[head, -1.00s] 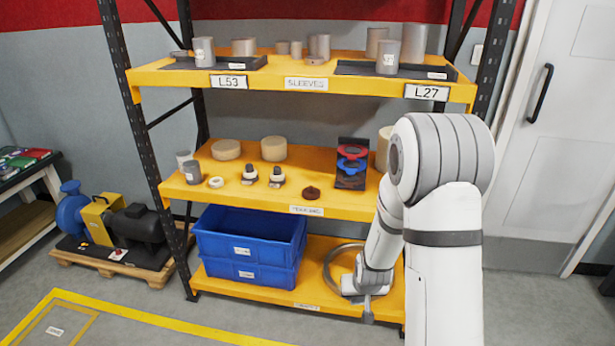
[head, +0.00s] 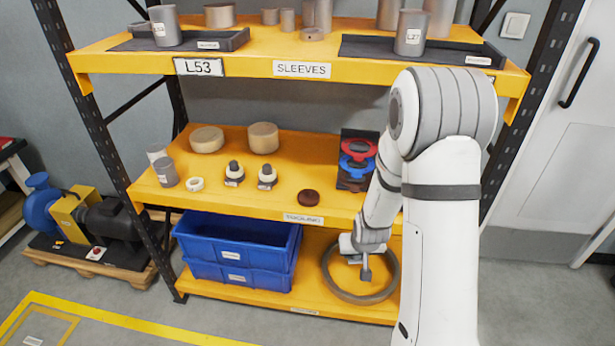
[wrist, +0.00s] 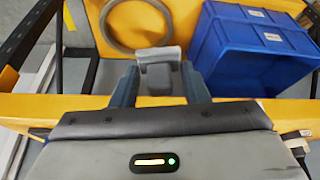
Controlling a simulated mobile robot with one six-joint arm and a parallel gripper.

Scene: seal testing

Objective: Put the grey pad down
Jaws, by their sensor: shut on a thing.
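My gripper (head: 364,258) hangs low in front of the rack's bottom shelf in the head view, before the large hoop. In the wrist view my gripper (wrist: 159,72) has its two fingers shut on the grey pad (wrist: 158,78), a small grey block with a paler top edge. The pad is held clear, with the yellow shelf behind it. In the head view the pad is too small to tell from the fingertips.
A yellow rack holds sleeves on top and seals, discs and a red-brown puck (head: 309,198) on the middle shelf (head: 260,200). Below are stacked blue bins (head: 235,277) and a brown-grey hoop (head: 362,298). A pump on a pallet (head: 95,262) stands left. The middle shelf's front has free room.

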